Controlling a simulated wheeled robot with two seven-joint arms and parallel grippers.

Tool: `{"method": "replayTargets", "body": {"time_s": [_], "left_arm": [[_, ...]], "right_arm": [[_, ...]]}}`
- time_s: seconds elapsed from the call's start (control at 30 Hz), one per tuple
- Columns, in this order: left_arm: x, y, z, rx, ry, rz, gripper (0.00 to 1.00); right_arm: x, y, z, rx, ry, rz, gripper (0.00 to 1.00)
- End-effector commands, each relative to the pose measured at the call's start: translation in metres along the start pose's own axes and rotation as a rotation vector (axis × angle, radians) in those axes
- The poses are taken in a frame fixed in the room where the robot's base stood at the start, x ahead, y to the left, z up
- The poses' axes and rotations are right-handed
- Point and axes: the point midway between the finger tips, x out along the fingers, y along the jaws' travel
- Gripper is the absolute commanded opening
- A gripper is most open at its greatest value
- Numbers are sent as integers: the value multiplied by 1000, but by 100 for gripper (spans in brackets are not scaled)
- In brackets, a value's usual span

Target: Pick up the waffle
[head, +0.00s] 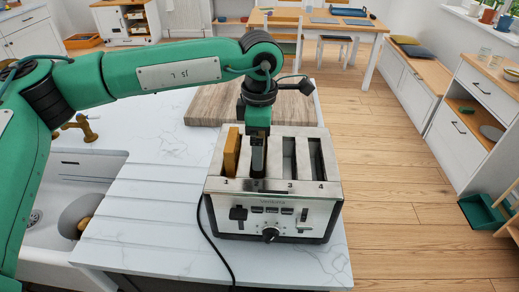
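The waffle (232,150) is golden brown and stands upright in the leftmost slot of the toaster (272,208), its upper part sticking out. The toaster is silver with several numbered slots and sits on the white marble counter. My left gripper (258,170) points down over the second slot, just to the right of the waffle. Its fingertips are hard to separate in this view, and I cannot tell if they are open or touch the waffle. My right gripper is not in view.
A wooden cutting board (206,105) lies behind the toaster. A white sink (75,178) with a brass faucet (80,126) is at the left. A black cord (212,243) runs along the counter beside the toaster. Wooden floor (420,215) lies to the right.

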Motion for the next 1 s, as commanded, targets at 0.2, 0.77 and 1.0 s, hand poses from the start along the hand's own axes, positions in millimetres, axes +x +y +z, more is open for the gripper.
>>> {"method": "replayTargets", "body": {"time_s": [0.2,0.77,1.0], "left_arm": [[2,0,0,0,-1,1,100],[1,0,0,0,-1,1,59],[-20,1,0,-1,-2,4,59]], "right_arm": [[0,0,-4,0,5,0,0],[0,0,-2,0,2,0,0],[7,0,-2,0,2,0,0]]}}
